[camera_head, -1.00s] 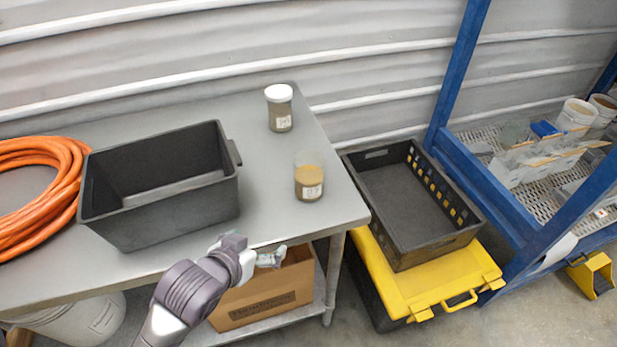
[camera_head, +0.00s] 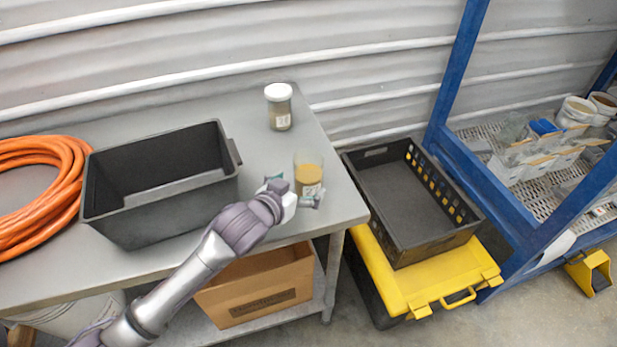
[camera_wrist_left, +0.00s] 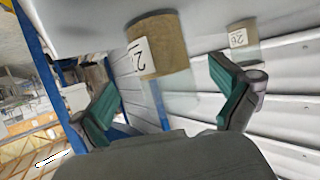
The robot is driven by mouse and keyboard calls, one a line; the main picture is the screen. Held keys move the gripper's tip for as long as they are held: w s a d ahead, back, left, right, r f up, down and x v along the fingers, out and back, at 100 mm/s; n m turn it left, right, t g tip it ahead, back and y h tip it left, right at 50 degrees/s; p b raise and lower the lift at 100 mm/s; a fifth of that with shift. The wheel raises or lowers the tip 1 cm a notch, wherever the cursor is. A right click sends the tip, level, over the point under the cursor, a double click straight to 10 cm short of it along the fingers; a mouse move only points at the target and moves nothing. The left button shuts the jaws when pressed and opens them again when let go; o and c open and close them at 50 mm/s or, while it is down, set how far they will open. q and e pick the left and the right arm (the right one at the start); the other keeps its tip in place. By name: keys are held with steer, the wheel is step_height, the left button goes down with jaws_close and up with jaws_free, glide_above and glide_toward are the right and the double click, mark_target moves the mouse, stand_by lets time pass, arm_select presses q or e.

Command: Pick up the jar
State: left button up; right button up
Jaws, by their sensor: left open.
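Two labelled jars stand on the grey table. The nearer jar (camera_head: 308,176) has clear walls, tan contents and no white lid in view; the farther jar (camera_head: 279,108) has a white lid. My left gripper (camera_head: 298,192) is open at the near side of the nearer jar, overlapping its lower part in the head view. In the left wrist view the nearer jar (camera_wrist_left: 158,50) shows between and beyond the two open fingers (camera_wrist_left: 168,105), with its label facing me. The farther jar (camera_wrist_left: 243,42) shows behind it to the right. My right gripper is not in view.
A black bin (camera_head: 160,232) stands left of the jars, beside a coiled orange hose (camera_head: 40,200). The table (camera_head: 255,150) is clear around the jars. A black crate (camera_head: 400,195) on a yellow-lidded box (camera_head: 430,285) and a blue rack (camera_head: 490,195) stand to the right.

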mark_target(315, 160)
arm_select(q)
steer(key=shift+w+d, duration=0.1)
steer(key=shift+w, duration=0.15)
steer(key=p+x, duration=0.1)
steer(key=x, duration=0.4)
steer(key=shift+r, duration=0.1)
steer(key=shift+c, duration=0.2)
steer(key=shift+r, duration=0.1)
steer(key=c, duration=1.5)
steer(key=shift+r, duration=0.6)
step_height(315, 160, up, 3)
steer(key=shift+f+b, duration=0.15)
steer(key=shift+b, duration=0.15)
steer(key=s+d+r, duration=0.1)
steer(key=d+r, duration=0.1)
steer(key=d, duration=0.1)
steer(key=s+d+r+b, duration=0.1)
steer(key=s+d+r, duration=0.1)
steer(key=d, duration=0.1)
steer(key=s+d+r+b, duration=0.1)
steer(key=s+d+r, duration=0.1)
steer(key=d+r, duration=0.1)
steer(key=shift+s+d+r, duration=0.1)
steer(key=shift+s+d, duration=0.1)
steer(key=shift+d, duration=0.4)
